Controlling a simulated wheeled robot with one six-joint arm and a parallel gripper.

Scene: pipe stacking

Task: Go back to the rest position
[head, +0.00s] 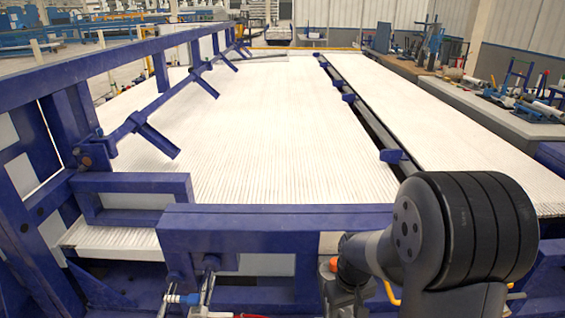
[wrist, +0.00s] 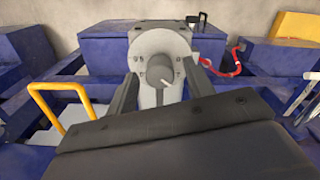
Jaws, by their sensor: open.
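A wide layer of thin white pipes (head: 270,120) lies side by side on the blue frame in the head view. A second layer of white pipes (head: 440,120) lies to the right of a dark dividing rail (head: 345,88). My gripper (wrist: 163,78) shows in the wrist view with its two dark fingers apart. No pipe shows between the fingers. A grey round flange with a short stub (wrist: 158,45) shows beyond and between them; I cannot tell whether anything touches it. My arm fills the lower right of the head view, and my gripper is not visible there.
A blue steel frame (head: 280,218) crosses in front of the pipes, with a tilted blue beam with arms (head: 150,140) at left. A yellow handle (wrist: 52,100) and a red hose (wrist: 232,68) show in the wrist view. A cluttered bench (head: 500,110) stands at right.

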